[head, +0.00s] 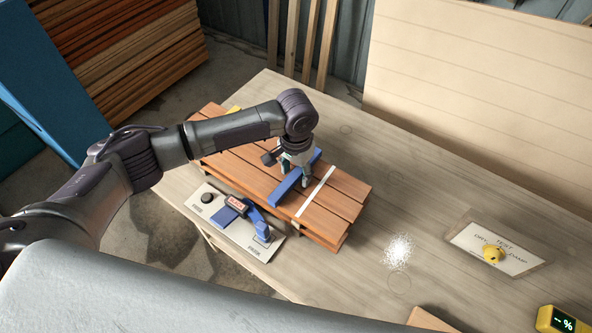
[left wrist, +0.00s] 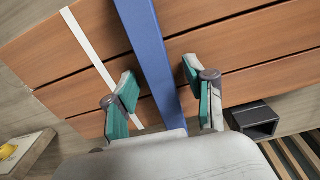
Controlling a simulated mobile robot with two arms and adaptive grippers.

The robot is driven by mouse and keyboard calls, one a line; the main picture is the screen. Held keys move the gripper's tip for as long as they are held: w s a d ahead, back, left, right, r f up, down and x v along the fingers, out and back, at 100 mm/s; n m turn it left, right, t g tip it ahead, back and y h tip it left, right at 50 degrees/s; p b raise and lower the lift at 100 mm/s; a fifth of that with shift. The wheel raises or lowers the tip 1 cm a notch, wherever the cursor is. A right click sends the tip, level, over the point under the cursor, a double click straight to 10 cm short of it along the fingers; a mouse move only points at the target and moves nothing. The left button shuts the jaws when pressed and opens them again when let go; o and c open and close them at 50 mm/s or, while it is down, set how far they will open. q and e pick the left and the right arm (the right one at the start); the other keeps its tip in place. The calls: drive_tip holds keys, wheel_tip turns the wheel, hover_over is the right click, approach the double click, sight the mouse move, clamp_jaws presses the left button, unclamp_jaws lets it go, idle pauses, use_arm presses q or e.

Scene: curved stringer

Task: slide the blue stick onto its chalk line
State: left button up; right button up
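The blue stick (head: 287,187) lies across the reddish-brown slatted boards (head: 345,188). The white chalk line (head: 315,193) runs beside it on the right, roughly parallel and a short gap away. In the left wrist view the blue stick (left wrist: 146,40) is right of the chalk line (left wrist: 88,45). My left gripper (head: 296,171) is low over the boards at the stick. Its teal-padded fingers (left wrist: 160,90) stand apart, one on each side of the stick, with small gaps seeming to show. The arm and gripper hide part of the stick. My right gripper is not in view.
A pale panel (head: 210,210) with a blue tool (head: 258,222) and a black knob lies along the boards' near side. White powder (head: 398,250), a labelled plate (head: 475,240) with a yellow knob (head: 493,254) and a yellow meter (head: 562,321) are at right. Bare tabletop (head: 385,190) lies right of the boards.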

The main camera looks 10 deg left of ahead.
sight(316, 190)
use_arm(q)
drive_tip(key=c, duration=0.8)
clamp_jaws()
drive_tip(key=shift+s+d+r+p, duration=0.1)
drive_tip(key=shift+s+d+p, duration=0.25)
drive_tip(key=shift+d+p, duration=0.45)
drive_tip(key=shift+n, duration=0.3)
drive_tip(key=shift+s+d+p, duration=0.25)
drive_tip(key=shift+d+p, duration=0.05)
drive_tip(key=shift+d, duration=0.4)
drive_tip(key=shift+s+d+p, duration=0.3)
drive_tip(key=shift+d+p, duration=0.05)
drive_tip(key=shift+d, duration=0.3)
drive_tip(key=shift+s+d+p, duration=0.25)
drive_tip(key=shift+d+p, duration=0.05)
drive_tip(key=shift+d, duration=0.4)
drive_tip(key=o, duration=0.9)
unclamp_jaws()
drive_tip(key=shift+o, duration=0.2)
